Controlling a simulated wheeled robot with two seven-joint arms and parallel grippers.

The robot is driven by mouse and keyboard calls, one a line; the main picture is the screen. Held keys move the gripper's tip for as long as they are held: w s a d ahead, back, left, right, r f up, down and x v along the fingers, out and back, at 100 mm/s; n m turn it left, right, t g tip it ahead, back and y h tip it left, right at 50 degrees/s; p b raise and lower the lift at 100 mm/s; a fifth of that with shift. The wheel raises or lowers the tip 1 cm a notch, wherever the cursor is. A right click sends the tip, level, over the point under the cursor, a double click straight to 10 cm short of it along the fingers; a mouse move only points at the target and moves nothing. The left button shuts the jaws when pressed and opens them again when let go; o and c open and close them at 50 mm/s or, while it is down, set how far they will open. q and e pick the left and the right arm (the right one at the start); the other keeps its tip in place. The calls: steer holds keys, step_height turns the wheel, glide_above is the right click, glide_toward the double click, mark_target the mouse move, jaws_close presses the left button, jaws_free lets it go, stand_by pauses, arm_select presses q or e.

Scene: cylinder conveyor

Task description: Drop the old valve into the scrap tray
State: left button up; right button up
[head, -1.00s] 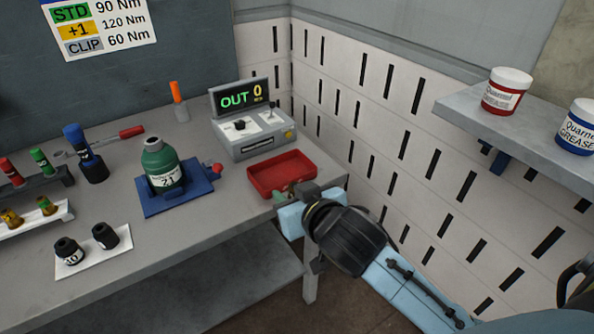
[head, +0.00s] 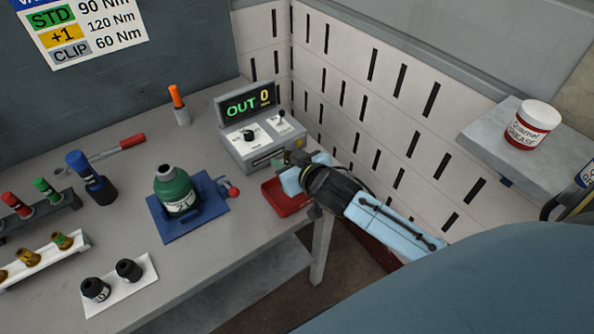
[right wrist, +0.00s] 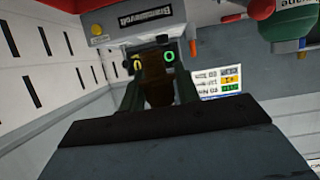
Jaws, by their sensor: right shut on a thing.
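My right gripper (head: 297,158) is above the back right part of the red scrap tray (head: 284,205), close to the front of the grey control box. In the right wrist view its two dark fingers are closed on a brownish cylindrical piece, the old valve (right wrist: 158,92). In the head view the valve is small and mostly hidden by the gripper. The tray's inside is partly covered by my gripper and arm. My left gripper is not in view.
The control box (head: 262,140) reads OUT 0. A green bottle (head: 174,190) stands on a blue fixture (head: 165,228) with a red knob, left of the tray. Slotted wall panels (head: 380,100) rise to the right. A shelf with a grease jar (head: 532,125) is at the upper right.

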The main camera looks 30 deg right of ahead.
arm_select(q)
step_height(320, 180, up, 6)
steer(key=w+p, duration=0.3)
steer(key=p, duration=0.2)
arm_select(e)
steer(key=d+f+b, duration=0.1)
steer(key=f+b, duration=0.1)
steer(key=d+f+b, duration=0.2)
steer(key=w+d+f+b, duration=0.1)
steer(key=f+b, duration=0.1)
steer(key=b, duration=0.1)
steer(key=shift+d, duration=0.25)
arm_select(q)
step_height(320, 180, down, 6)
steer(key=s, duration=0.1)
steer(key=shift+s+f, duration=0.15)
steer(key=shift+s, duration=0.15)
arm_select(e)
steer(key=o, duration=1.1)
steer(key=shift+o, duration=0.2)
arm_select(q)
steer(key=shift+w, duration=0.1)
arm_select(e)
steer(key=v, duration=1.3)
steer(key=shift+s, duration=0.15)
steer(key=shift+d, duration=0.1)
